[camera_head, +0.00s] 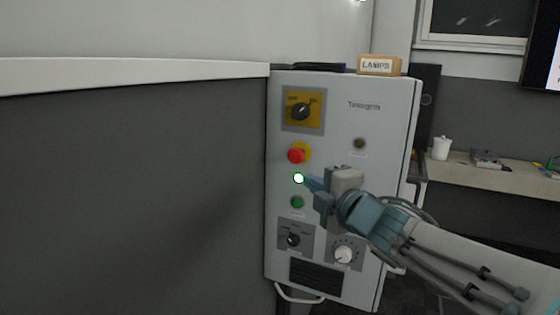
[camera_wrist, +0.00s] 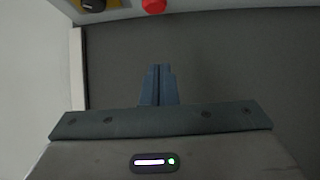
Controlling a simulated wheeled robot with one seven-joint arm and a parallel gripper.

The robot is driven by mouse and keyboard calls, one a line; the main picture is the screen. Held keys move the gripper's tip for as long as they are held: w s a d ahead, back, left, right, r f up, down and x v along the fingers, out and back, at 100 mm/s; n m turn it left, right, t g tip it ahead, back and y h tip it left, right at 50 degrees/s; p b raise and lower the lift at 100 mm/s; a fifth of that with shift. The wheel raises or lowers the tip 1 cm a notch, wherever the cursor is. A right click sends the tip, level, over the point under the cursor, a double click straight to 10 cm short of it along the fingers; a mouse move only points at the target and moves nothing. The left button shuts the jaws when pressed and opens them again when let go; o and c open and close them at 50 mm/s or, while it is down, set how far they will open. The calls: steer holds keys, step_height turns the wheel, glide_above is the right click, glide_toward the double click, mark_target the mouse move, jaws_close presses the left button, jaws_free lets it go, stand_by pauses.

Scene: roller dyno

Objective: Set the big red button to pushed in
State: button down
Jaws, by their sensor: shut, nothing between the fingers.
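The big red button (camera_head: 296,156) sits on a yellow backing on the front of the grey control cabinet (camera_head: 385,110), below the rotary switch. It also shows at the top edge of the wrist view (camera_wrist: 154,5), partly cut off. My gripper (camera_head: 309,181) is shut and empty. Its fingertips are in front of the panel, below and slightly right of the red button, close to a lit white-green lamp (camera_head: 298,178). In the wrist view the closed blue fingers (camera_wrist: 158,82) point toward the panel, and the button lies ahead of them. I see no contact with the button.
A green button (camera_head: 297,202) sits below the lit lamp. The panel also has a yellow-plated rotary switch (camera_head: 302,110), a lower switch (camera_head: 292,240) and a white dial (camera_head: 344,254). A box marked LAMPS (camera_head: 379,65) stands on top. A dark wall (camera_head: 130,190) is at left.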

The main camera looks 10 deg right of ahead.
steer(key=p, duration=0.2)
glide_toward(296, 162)
steer(key=w+a+r, duration=0.1)
steer(key=w+a, duration=0.2)
steer(key=a, duration=0.2)
steer(key=shift+w+d+r+p, duration=0.1)
steer(key=shift+w+d+p, duration=0.15)
steer(key=shift+w+p, duration=0.25)
steer(key=shift+w+d+r+p, duration=0.1)
steer(key=shift+w+d+p, duration=0.2)
steer(key=shift+w, duration=0.3)
steer(key=shift+w+d+f, duration=0.15)
steer(key=shift+w, duration=0.25)
